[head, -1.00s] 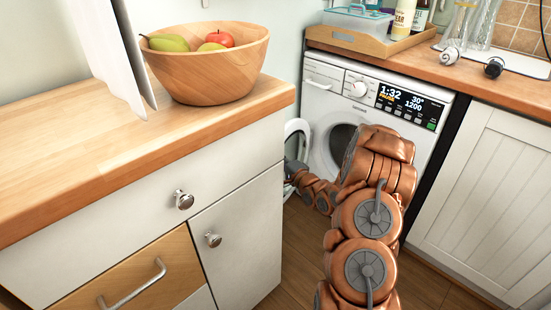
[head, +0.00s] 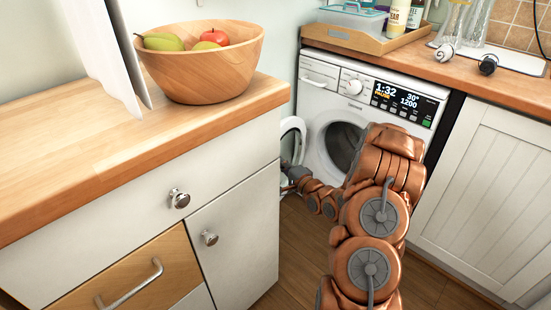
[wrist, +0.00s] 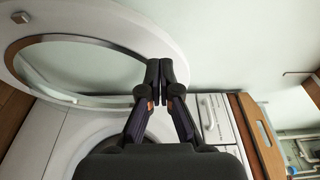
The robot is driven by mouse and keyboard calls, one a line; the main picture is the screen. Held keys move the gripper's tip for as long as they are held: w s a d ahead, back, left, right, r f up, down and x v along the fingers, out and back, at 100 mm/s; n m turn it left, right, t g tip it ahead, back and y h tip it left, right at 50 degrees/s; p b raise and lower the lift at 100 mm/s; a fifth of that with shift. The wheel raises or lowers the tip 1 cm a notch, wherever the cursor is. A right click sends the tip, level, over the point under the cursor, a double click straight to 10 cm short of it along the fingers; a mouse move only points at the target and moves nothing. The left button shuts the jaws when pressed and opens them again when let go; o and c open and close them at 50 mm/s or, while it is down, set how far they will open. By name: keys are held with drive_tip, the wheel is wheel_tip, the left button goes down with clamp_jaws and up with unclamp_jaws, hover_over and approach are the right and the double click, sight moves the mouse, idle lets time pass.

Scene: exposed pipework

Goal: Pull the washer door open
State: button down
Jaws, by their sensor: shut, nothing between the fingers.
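The white washer (head: 330,115) stands under the far counter with its round door swung wide open to the left. The door (head: 299,124) is partly hidden by the near cabinet. The dark drum opening (head: 343,143) shows beside my copper arm. In the wrist view the door's white ring (wrist: 125,22) with its clear window fills the upper left. My gripper (wrist: 153,75) is shut and empty, its fingertips in front of the door ring's right side; I cannot tell if they touch it. In the head view the gripper is small and mostly hidden near the door's lower edge.
The near cabinet (head: 238,240) with its wooden worktop and fruit bowl (head: 205,72) stands close left of the arm. A white cupboard (head: 490,190) is right of the washer. A tray (head: 365,40) sits on the far counter. Some wooden floor is clear between.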

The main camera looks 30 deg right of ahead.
drive_tip(key=s, duration=0.7)
drive_tip(key=shift+s+d, duration=0.25)
drive_tip(key=shift+d, duration=0.05)
drive_tip(key=shift+r, duration=0.1)
drive_tip(key=s+a+r+n+g+h+p, duration=0.1)
drive_tip(key=s+r+n+g+h+p, duration=0.15)
drive_tip(key=r+n+g+p, duration=0.35)
drive_tip(key=s+a+r+n+g+h+p, duration=0.15)
drive_tip(key=s+r+p, duration=0.25)
drive_tip(key=r, duration=0.5)
drive_tip(key=s+a+r+n+g+h+p, duration=0.1)
drive_tip(key=s+r+n+g+p, duration=0.35)
drive_tip(key=r, duration=0.25)
drive_tip(key=s+a+r+n+g+y+p, duration=0.1)
drive_tip(key=s+a+r+g+p, duration=0.3)
drive_tip(key=s+a+r, duration=0.5)
drive_tip(key=s+a+r+n+g+y+p, duration=0.2)
drive_tip(key=s+a+r+p, duration=0.6)
drive_tip(key=s+a, duration=0.4)
drive_tip(key=s+r+n+g, duration=0.1)
drive_tip(key=s+n, duration=0.1)
drive_tip(key=s, duration=0.3)
drive_tip(key=shift+s+a+r+g+p, duration=0.2)
drive_tip(key=shift+r+g+p, duration=0.05)
drive_tip(key=shift+g+p, duration=0.15)
